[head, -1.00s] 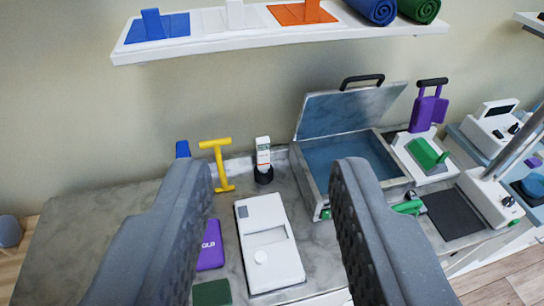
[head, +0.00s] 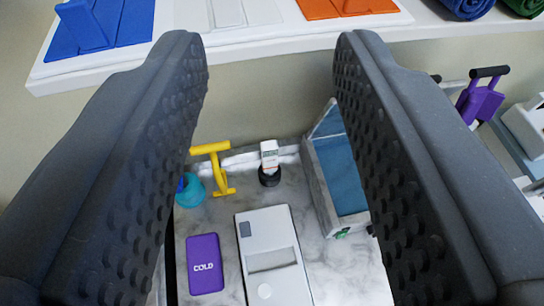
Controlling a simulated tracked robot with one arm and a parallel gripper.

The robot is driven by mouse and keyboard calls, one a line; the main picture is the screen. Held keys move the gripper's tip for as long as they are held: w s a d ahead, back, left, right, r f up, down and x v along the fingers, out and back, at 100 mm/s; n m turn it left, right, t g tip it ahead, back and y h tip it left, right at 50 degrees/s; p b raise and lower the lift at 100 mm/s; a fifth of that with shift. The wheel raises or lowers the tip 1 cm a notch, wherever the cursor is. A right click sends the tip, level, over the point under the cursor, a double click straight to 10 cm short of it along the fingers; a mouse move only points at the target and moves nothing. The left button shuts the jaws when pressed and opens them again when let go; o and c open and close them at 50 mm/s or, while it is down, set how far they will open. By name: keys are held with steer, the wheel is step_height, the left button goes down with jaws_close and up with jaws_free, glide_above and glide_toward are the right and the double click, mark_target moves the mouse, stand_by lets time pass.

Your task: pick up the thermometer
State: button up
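The thermometer (head: 269,153) is a small white upright device with a little display, standing in a round black holder (head: 269,177) at the back of the marble counter. My gripper (head: 270,45) is open and empty, with its two dark grey textured fingers wide apart on the left and right of the picture. The thermometer shows between the fingers, farther off and below their tips in the picture. Nothing covers it.
Left of the thermometer stand a yellow T-shaped tool (head: 218,168) and a teal object (head: 190,190). A purple COLD pack (head: 205,264) and white device (head: 271,262) lie in front. A blue-lined open box (head: 340,172) stands right. A shelf (head: 240,42) hangs above.

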mark_target(271, 153)
steer(key=shift+o, duration=0.6)
steer(key=shift+a, duration=0.15)
steer(key=o, duration=0.5)
steer(key=shift+w+f, duration=0.15)
steer(key=w+d+f+g+b, duration=0.1)
steer(key=w+d+f, duration=0.2)
steer(key=w+f, duration=0.55)
steer(key=w+d+f, duration=0.3)
steer(key=w+f, duration=0.2)
steer(key=f, duration=0.6)
steer(key=w+a+f+n+y+b, duration=0.1)
steer(key=w+a+f+y, duration=0.1)
steer(key=f, duration=1.1)
steer(key=w+a+f+n+y+b, duration=0.1)
steer(key=w+f, duration=0.2)
steer(key=f, duration=1.1)
steer(key=shift+g, duration=0.4)
steer(key=x, duration=0.7)
steer(key=shift+w+a, duration=0.2)
steer(key=shift+a+r+x, duration=0.15)
steer(key=shift+x, duration=1.05)
steer(key=shift+a+r+x, duration=0.1)
steer(key=shift+r+x, duration=0.05)
steer(key=shift+x, duration=1.05)
steer(key=shift+w, duration=0.5)
